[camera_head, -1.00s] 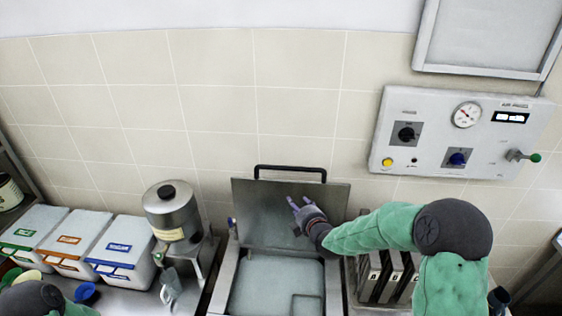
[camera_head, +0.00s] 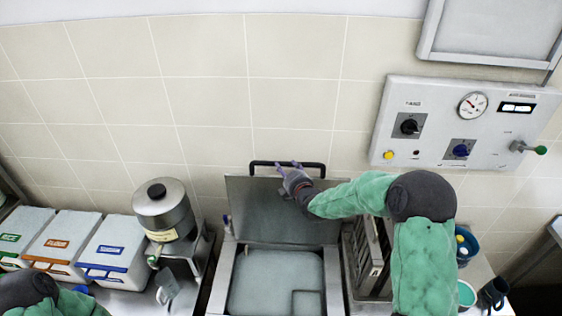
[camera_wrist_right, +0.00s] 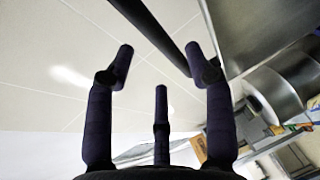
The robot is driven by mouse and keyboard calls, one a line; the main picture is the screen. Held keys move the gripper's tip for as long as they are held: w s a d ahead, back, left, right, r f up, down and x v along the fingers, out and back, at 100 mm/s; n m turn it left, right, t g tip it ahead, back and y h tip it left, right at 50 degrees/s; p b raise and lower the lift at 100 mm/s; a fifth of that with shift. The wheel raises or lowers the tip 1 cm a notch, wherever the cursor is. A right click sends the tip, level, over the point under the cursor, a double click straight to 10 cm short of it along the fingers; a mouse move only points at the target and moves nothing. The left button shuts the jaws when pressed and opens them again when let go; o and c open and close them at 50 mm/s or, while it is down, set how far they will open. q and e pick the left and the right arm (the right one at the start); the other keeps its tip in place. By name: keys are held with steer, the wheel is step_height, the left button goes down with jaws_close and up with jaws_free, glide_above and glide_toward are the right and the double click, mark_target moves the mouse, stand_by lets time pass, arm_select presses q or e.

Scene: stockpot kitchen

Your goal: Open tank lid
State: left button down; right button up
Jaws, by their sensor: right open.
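The tank lid (camera_head: 265,213) is a grey metal plate standing raised at the back of the tank (camera_head: 275,282), whose inside shows below it. A black bar handle (camera_head: 262,164) runs along the lid's top edge. My right gripper (camera_head: 289,166) is open at the lid's upper edge, by the right part of the handle. In the right wrist view, the open fingers (camera_wrist_right: 163,70) point toward the dark handle (camera_wrist_right: 150,28), with nothing held between them. Whether a finger touches the handle I cannot tell. The left gripper is not in view; only part of my left arm shows.
A steel canister (camera_head: 165,212) and lidded white bins (camera_head: 112,245) stand to the left. A rack (camera_head: 366,262) stands right of the tank, with a blue bucket (camera_head: 466,246) beyond. A control panel (camera_head: 460,130) hangs on the tiled wall at upper right.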

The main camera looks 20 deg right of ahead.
mark_target(282, 164)
steer(key=shift+p+x, duration=0.7)
steer(key=shift+x, duration=2.35)
jaws_close()
